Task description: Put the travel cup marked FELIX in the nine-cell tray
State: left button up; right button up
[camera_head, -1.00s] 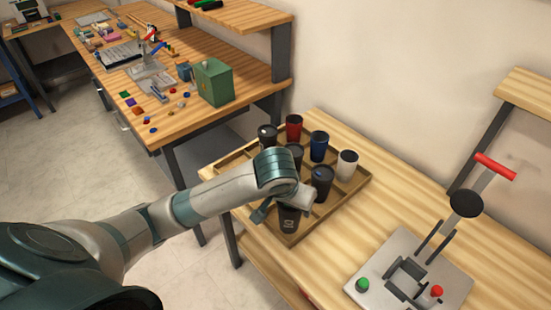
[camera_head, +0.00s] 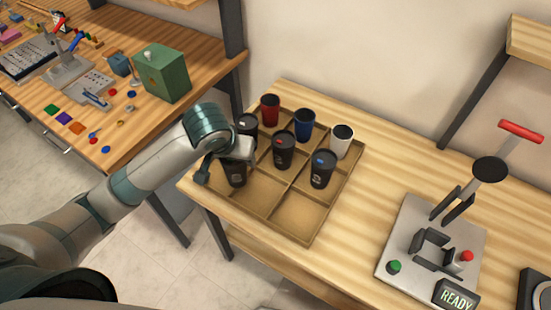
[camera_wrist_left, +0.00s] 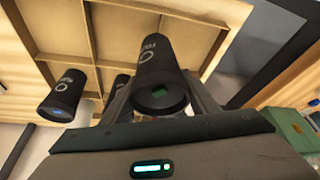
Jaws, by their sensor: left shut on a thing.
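My left gripper (camera_head: 222,165) is shut on a black travel cup (camera_head: 236,177) with a dark lid. The left wrist view shows this cup (camera_wrist_left: 157,72) between the fingers, with a green mark on its lid and small white lettering I cannot read surely.
The other two front-row cells are empty. A black cup with a blue lid mark (camera_head: 322,169) stands close to them. A press (camera_head: 432,245) with a red handle and a READY display (camera_head: 457,298) are at the right. A green box (camera_head: 162,73) stands on another table.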

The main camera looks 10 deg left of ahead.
pick_arm(q)
jog(key=shift+d+r, duration=0.1)
pick_arm(e)
jog(key=shift+s+d, duration=0.15)
jog(key=shift+d, duration=0.15)
pick_arm(q)
jog(key=shift+w+d+r+m+h, duration=0.1)
jog(key=shift+d+r+m+h, duration=0.3)
jog(key=shift+m, duration=0.4)
jog(key=s+d+r+m+g+h+p, duration=0.1)
jog(key=d+r+m+g+h, duration=0.1)
jog(key=d+m, duration=0.4)
jog(key=shift+s+d+r+m+h, duration=0.3)
jog(key=shift+r+m+h, duration=0.7)
jog(key=shift+m, duration=1.7)
pick_arm(e)
jog(key=shift+a+r, duration=0.5)
jog(key=shift+r, duration=0.25)
pick_arm(q)
jog(key=shift+r+g+y, duration=0.2)
jog(key=shift+g+y, duration=0.1)
jog(key=shift+y, duration=0.1)
pick_arm(e)
jog(key=shift+d, duration=0.25)
